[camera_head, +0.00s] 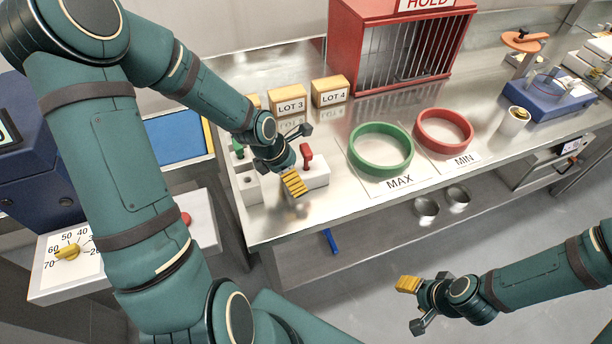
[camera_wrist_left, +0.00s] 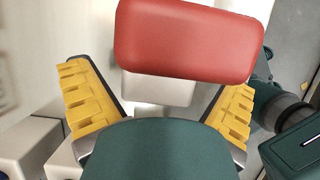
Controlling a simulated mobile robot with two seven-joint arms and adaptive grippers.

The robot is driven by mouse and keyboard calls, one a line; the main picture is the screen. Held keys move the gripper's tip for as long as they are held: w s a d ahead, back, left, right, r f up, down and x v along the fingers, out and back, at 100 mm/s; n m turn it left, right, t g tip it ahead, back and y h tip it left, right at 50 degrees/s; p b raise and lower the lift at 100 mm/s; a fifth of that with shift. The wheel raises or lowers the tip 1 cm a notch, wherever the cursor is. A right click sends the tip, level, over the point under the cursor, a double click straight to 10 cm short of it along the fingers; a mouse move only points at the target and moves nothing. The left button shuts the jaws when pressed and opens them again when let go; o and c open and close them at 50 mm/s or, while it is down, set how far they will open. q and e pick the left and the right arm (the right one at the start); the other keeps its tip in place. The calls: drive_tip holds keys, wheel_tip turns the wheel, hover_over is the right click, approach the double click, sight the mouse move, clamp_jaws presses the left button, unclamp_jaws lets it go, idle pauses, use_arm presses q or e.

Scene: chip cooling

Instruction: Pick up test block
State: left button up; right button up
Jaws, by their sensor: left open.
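A white block (camera_head: 314,178) with an upright red handle (camera_head: 306,153) stands near the left end of the steel bench. The red handle (camera_wrist_left: 188,40) fills the upper middle of the left wrist view, with part of the white block (camera_wrist_left: 158,88) below it. My left gripper (camera_head: 297,158) is open, its yellow-padded fingers (camera_wrist_left: 160,106) spread to either side of the handle in that view. I cannot tell whether either finger touches it. A second white block (camera_head: 247,187) with a green handle (camera_head: 238,149) stands to the left. My right gripper (camera_head: 413,304) is open and empty in front of the bench.
Yellow LOT 3 (camera_head: 287,100) and LOT 4 (camera_head: 330,92) blocks stand behind. A green MAX ring (camera_head: 381,126) and a red MIN ring (camera_head: 445,114) lie to the right. A red HOLD cage (camera_head: 355,50) stands at the back. Two metal cups (camera_head: 426,207) sit on the lower shelf.

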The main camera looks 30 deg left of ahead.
use_arm(q)
drive_tip(key=shift+x, duration=0.75)
drive_tip(key=c, duration=1.3)
drive_tip(key=shift+r, duration=0.15)
